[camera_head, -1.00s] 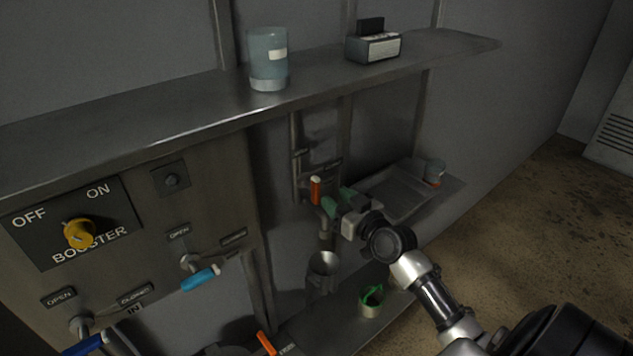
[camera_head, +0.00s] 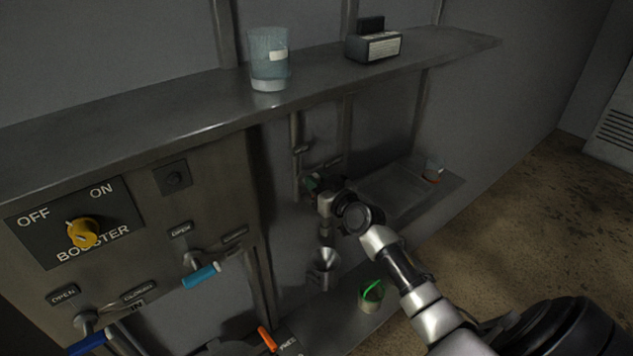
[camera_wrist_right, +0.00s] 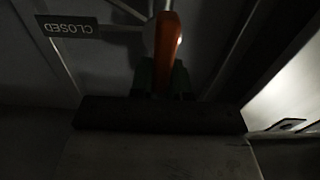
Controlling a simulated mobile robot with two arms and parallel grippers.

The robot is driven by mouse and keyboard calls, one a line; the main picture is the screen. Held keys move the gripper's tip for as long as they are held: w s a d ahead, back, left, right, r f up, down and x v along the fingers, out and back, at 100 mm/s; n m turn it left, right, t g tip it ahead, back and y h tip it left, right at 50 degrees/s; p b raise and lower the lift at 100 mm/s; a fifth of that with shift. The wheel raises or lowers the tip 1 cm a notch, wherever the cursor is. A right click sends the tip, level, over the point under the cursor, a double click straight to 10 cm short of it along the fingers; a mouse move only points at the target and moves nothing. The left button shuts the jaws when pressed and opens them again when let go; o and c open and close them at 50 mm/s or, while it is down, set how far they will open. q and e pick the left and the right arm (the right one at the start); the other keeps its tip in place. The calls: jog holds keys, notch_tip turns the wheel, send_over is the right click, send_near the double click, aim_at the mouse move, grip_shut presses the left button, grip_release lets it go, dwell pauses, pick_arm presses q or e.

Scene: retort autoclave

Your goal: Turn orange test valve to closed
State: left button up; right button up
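The orange test valve handle (camera_wrist_right: 168,42) stands out in the right wrist view, beside a CLOSED label (camera_wrist_right: 68,27) that appears upside down. The green fingers of my right gripper (camera_wrist_right: 163,82) lie on either side of the handle, close against it, with only a narrow gap between them. In the head view my right gripper (camera_head: 312,186) is at the valve on the vertical pipe below the shelf and hides the handle. My left gripper is not in view.
A steel shelf (camera_head: 150,118) runs above the valve, carrying a blue-tinted jar (camera_head: 268,58) and a small dark box (camera_head: 373,46). A funnel (camera_head: 324,264) and a green-handled cup (camera_head: 371,295) are below. Another orange handle (camera_head: 267,339) and a blue handle (camera_head: 201,275) are to the left.

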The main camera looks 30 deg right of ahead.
grip_shut()
jog(key=m, duration=0.2)
jog(key=m+b, duration=0.1)
jog(key=m, duration=0.1)
jog(key=shift+d+f, duration=0.1)
jog(key=shift+d, duration=0.3)
jog(key=m, duration=0.4)
jog(key=shift+d+f+m, duration=0.2)
jog(key=shift+d+m, duration=0.1)
jog(key=shift+m, duration=0.1)
jog(key=m, duration=0.4)
jog(key=shift+d+f+m, duration=0.25)
jog(key=shift+f+m, duration=0.25)
jog(key=shift+m, duration=0.9)
jog(key=shift+f+m, duration=0.2)
jog(key=shift+m, duration=0.9)
